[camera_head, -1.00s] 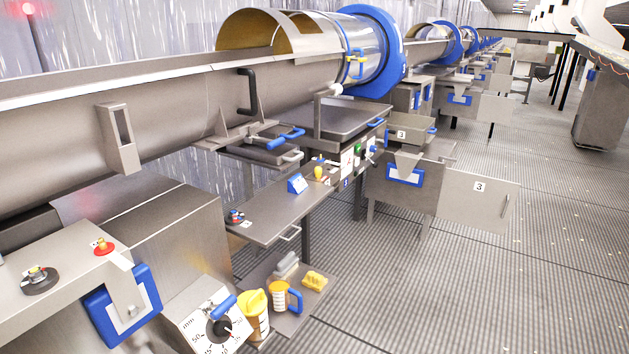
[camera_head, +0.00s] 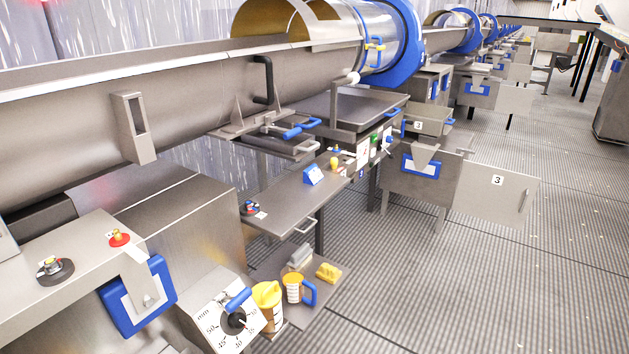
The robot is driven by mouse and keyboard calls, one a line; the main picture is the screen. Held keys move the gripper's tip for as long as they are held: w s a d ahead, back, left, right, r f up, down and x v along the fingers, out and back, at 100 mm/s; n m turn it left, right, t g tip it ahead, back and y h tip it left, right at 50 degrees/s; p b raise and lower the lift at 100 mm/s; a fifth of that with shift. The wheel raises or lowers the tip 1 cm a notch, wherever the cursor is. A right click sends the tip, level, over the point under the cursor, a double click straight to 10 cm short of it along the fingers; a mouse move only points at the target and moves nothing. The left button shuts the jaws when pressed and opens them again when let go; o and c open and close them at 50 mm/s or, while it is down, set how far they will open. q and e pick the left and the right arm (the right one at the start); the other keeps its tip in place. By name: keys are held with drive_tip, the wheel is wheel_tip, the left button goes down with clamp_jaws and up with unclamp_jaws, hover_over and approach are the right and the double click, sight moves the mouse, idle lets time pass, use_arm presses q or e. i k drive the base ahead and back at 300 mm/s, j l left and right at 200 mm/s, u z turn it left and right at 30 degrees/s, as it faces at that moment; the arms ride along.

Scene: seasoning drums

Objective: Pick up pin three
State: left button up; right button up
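Neither of my grippers shows in the head view. No object marked as pin three can be made out. A steel side table (camera_head: 285,203) below the long trough carries a small yellow knob-shaped piece (camera_head: 335,163), a blue block with a pale face (camera_head: 313,175) and a small dark round fitting with red and blue parts (camera_head: 250,208). These pieces are too small to identify surely. A number 3 label is on the open steel door (camera_head: 503,192) at right, and another is on a steel box (camera_head: 428,122) behind it.
A lower shelf (camera_head: 322,298) holds a yellow jug (camera_head: 267,305), an orange-and-white cup with a blue handle (camera_head: 293,288) and a yellow block (camera_head: 328,272). A dial plate (camera_head: 222,318) stands front left.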

sight(333, 161)
drive_tip(key=u, duration=0.3)
drive_tip(key=i+l+u, duration=0.75)
drive_tip(key=l+u, duration=0.15)
drive_tip(key=l, duration=0.15)
